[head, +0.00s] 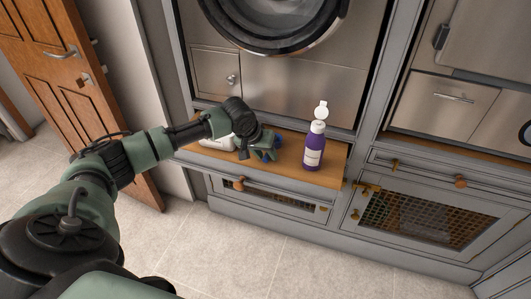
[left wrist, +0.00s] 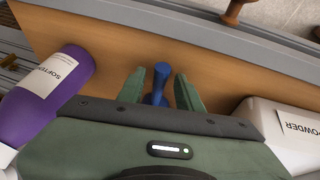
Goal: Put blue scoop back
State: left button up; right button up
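The blue scoop (left wrist: 160,78) is on the wooden shelf (left wrist: 110,45), between the two fingers of my left gripper (left wrist: 159,92) in the left wrist view. The fingers are apart, with a small gap visible on each side of the scoop. The gripper body hides the scoop's lower part there. In the head view my left gripper (head: 266,150) reaches down over the pull-out shelf (head: 327,177), and a bit of blue shows at its fingers. A white box marked POWDER (left wrist: 288,130) is right of the gripper in the left wrist view. My right gripper is not in view.
A purple softener bottle (head: 313,153) with a white top stands on the shelf, right of the gripper in the head view. A washing machine (head: 300,85) is behind the shelf. A wire-fronted cabinet (head: 420,215) is at right. Tiled floor lies in front.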

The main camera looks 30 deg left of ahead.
pick_arm(q)
jog(key=shift+r, duration=0.15)
jog(key=shift+s+a+r, duration=0.1)
jog(key=shift+r, duration=0.2)
jog(key=d+v, duration=0.1)
jog(key=v, duration=1)
jog(key=shift+a+r, duration=0.25)
jog(key=shift+a, duration=0.2)
